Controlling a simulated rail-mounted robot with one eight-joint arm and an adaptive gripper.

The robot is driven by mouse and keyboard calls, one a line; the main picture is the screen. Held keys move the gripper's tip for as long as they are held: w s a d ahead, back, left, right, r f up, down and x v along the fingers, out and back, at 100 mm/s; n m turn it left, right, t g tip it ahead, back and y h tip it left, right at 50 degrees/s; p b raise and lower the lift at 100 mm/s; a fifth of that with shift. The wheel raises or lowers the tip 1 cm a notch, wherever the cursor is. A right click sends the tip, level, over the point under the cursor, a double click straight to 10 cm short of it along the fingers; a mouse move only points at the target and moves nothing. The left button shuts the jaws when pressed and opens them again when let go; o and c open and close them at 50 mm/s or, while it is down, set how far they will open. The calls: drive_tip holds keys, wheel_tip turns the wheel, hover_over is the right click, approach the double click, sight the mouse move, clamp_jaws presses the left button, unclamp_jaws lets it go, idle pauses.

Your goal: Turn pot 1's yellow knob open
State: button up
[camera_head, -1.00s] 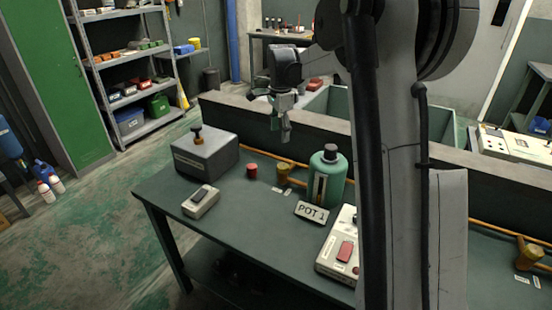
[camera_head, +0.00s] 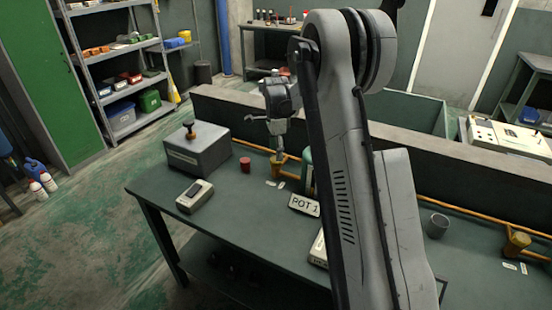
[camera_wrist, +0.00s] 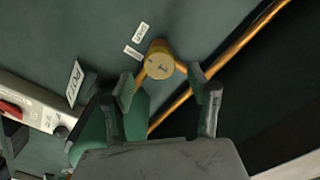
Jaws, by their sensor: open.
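The yellow knob (camera_wrist: 159,66) of pot 1 is a round brass-coloured cap on an orange pipe, seen from above in the wrist view. Two small white labels lie beside it. In the head view my gripper (camera_head: 281,150) is just above the knob. The green bottle (camera_head: 307,170) is mostly hidden behind my arm.
An orange pipe (camera_wrist: 235,50) runs along the back. A grey cup (camera_head: 438,225) and another brass knob (camera_head: 516,244) are right.

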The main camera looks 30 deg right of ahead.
sight(276, 162)
drive_tip(key=shift+f, duration=1.9)
drive_tip(key=c, duration=1.1)
